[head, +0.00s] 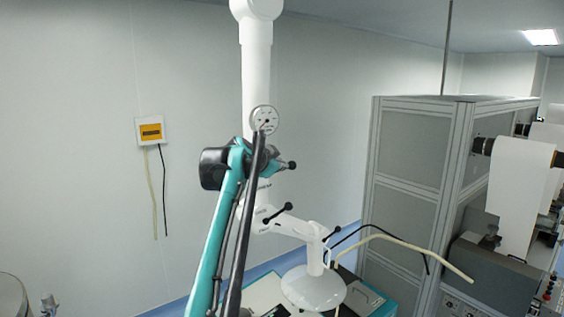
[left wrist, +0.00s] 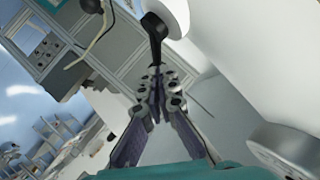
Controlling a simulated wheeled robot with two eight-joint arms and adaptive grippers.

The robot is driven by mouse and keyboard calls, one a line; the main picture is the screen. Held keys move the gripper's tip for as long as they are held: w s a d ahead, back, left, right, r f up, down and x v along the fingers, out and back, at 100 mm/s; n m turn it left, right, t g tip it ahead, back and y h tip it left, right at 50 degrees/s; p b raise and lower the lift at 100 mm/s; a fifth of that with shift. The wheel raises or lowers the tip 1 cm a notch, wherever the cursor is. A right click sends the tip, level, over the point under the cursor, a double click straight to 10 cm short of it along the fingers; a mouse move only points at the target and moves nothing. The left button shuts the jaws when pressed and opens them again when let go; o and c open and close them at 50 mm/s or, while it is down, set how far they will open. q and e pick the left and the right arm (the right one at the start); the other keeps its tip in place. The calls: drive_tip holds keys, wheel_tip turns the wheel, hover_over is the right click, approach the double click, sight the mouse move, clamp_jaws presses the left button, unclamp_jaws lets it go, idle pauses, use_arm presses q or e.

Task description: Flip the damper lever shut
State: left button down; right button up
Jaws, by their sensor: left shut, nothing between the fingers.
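A white jointed extraction arm (head: 257,75) hangs in the middle of the head view, with a round dial (head: 266,120) on its tube. A black ball-ended lever (head: 291,165) sticks out to the right below the dial. My left gripper (head: 270,160) is at the tube, just left of that lever and partly hidden by my own arm. In the left wrist view its two fingers (left wrist: 157,78) are shut and empty. A black rounded handle (left wrist: 155,30) shows just past the fingertips; I cannot tell whether they touch. My right gripper is out of view.
Lower on the extraction arm are another black handle (head: 278,213) and a white hood (head: 313,288). A grey-framed machine cabinet (head: 410,180) stands to the right. A yellow-fronted wall box (head: 150,131) hangs at left, with open space before the wall.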

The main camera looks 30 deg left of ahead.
use_arm(q)
drive_tip(key=shift+d, duration=0.1)
drive_tip(key=shift+w+f+p, duration=0.25)
drive_tip(key=shift+f+p, duration=0.05)
drive_tip(key=shift+f, duration=0.35)
drive_tip(key=shift+r, duration=0.15)
